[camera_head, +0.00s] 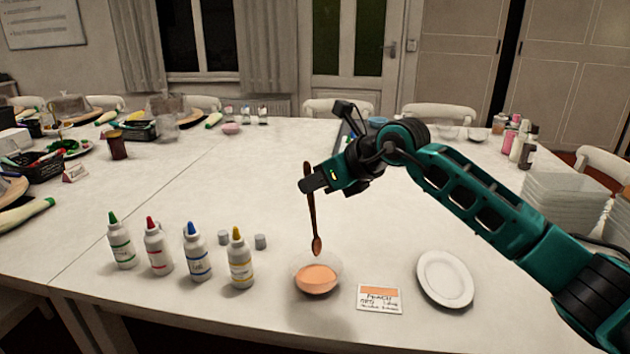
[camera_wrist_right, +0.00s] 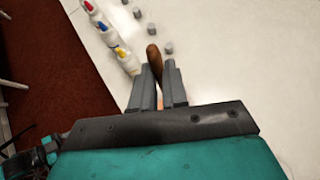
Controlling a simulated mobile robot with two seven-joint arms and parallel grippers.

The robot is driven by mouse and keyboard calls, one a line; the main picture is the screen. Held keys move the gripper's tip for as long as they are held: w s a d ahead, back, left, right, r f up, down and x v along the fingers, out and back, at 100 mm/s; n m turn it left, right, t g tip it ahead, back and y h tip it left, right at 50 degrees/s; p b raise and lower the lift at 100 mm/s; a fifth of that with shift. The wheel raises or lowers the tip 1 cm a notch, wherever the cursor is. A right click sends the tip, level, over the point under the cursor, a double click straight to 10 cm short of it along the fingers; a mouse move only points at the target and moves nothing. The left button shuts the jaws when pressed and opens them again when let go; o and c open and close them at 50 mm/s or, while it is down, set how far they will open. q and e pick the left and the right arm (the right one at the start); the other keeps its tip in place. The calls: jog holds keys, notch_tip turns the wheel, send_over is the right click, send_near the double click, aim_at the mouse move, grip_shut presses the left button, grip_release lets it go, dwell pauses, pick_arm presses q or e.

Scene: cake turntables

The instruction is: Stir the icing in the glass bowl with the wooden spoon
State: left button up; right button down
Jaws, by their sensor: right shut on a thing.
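The glass bowl (camera_head: 318,286) with peach icing (camera_head: 316,279) stands near the table's front edge. My right gripper (camera_head: 311,181) is shut on the wooden spoon (camera_head: 314,222) by its upper handle. The spoon hangs nearly upright, its head just above the bowl's back rim and apart from the icing. In the right wrist view the brown handle end (camera_wrist_right: 153,55) sticks out between the fingers of the right gripper (camera_wrist_right: 160,85). My left gripper is not in view.
Several bottles with coloured caps, among them a yellow-capped one (camera_head: 240,262), stand left of the bowl, with small grey cups (camera_head: 260,242) behind. A peach label card (camera_head: 379,298) and a white plate (camera_head: 445,279) lie right of it. Clear boxes (camera_head: 565,205) are stacked far right.

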notch_tip(320, 180, up, 5)
jog(key=p, duration=0.3)
dwell(0.4)
dwell(0.6)
